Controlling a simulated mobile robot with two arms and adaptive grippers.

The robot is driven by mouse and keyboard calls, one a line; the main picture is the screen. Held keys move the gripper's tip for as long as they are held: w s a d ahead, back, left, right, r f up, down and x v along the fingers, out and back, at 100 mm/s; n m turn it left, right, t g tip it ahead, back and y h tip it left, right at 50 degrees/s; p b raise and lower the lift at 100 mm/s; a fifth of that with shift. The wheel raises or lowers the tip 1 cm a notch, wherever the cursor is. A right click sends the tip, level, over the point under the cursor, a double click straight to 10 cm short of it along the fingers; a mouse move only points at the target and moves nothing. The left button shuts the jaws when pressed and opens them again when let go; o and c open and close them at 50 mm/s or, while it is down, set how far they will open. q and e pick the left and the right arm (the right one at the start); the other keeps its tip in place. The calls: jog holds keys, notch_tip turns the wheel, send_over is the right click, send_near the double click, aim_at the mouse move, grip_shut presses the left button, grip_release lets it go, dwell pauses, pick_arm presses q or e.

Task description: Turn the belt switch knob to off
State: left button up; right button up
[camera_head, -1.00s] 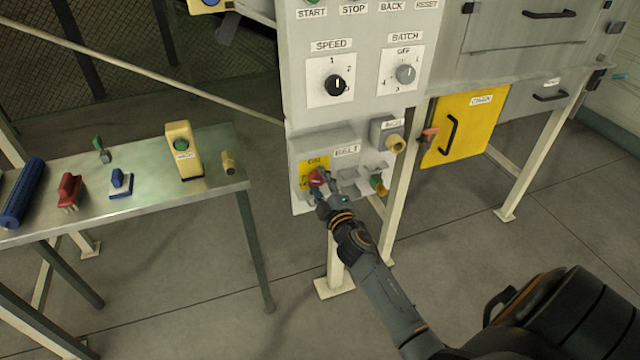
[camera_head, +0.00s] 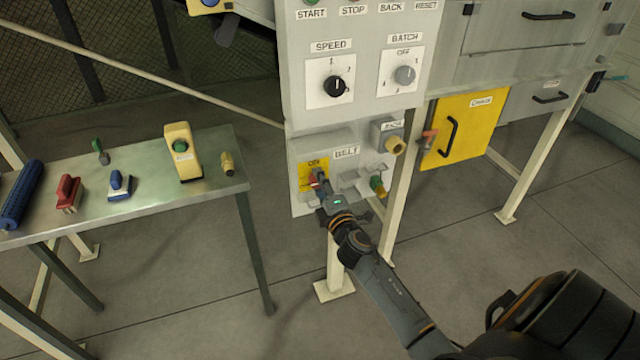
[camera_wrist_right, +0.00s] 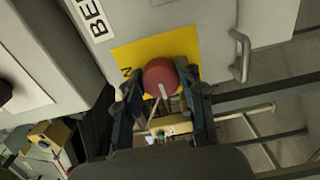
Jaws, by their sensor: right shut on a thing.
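The belt switch knob (camera_wrist_right: 160,76) is red and sits on a yellow plate (camera_wrist_right: 131,55) below the BELT label (camera_head: 346,152). In the head view the knob (camera_head: 313,181) is mostly hidden by my right gripper (camera_head: 320,180). The yellow plate also shows there (camera_head: 308,168), with "ON" lettering at its top. In the right wrist view my right gripper (camera_wrist_right: 162,90) has a finger on each side of the knob and is shut on it. The knob's exact turn angle is hard to tell. My left gripper is not in view.
A metal handle (camera_wrist_right: 240,55) stands beside the yellow plate. The grey panel above carries a black SPEED knob (camera_head: 335,86) and a grey BATCH knob (camera_head: 405,75). A steel table (camera_head: 140,208) with brushes stands at left. A yellow door (camera_head: 470,130) is at right.

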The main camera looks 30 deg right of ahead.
jog(key=o, duration=1.2)
jog(key=shift+c, duration=0.2)
jog(key=v, duration=1.2)
jog(key=shift+f, duration=0.15)
